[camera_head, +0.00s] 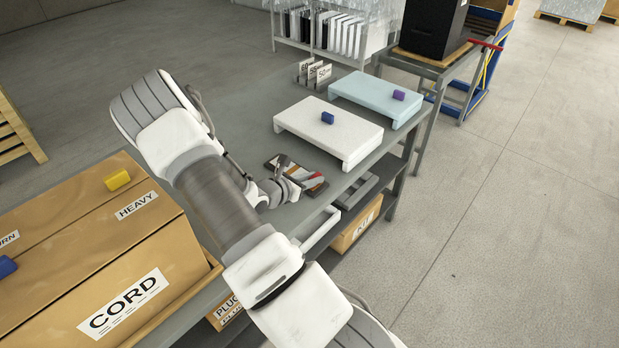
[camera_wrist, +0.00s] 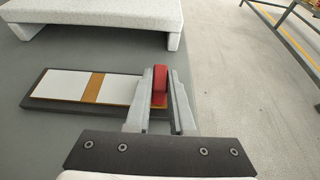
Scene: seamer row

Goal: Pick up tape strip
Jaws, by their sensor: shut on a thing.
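A small red block (camera_wrist: 160,80) stands between the two fingers of my gripper (camera_wrist: 161,72) in the wrist view, and the gripper is shut on it. Beneath it lies a flat dark-edged board (camera_wrist: 67,84) with white panels and an orange-brown band (camera_wrist: 93,88).
A white low stand (camera_head: 330,130) with a blue block (camera_head: 327,118) is behind the board, and a light-blue stand (camera_head: 372,92) with a purple block is farther back. Small label cards stand near them. Large cardboard boxes (camera_head: 85,265) fill the left. The grey tabletop (camera_wrist: 30,58) is bare beside the board.

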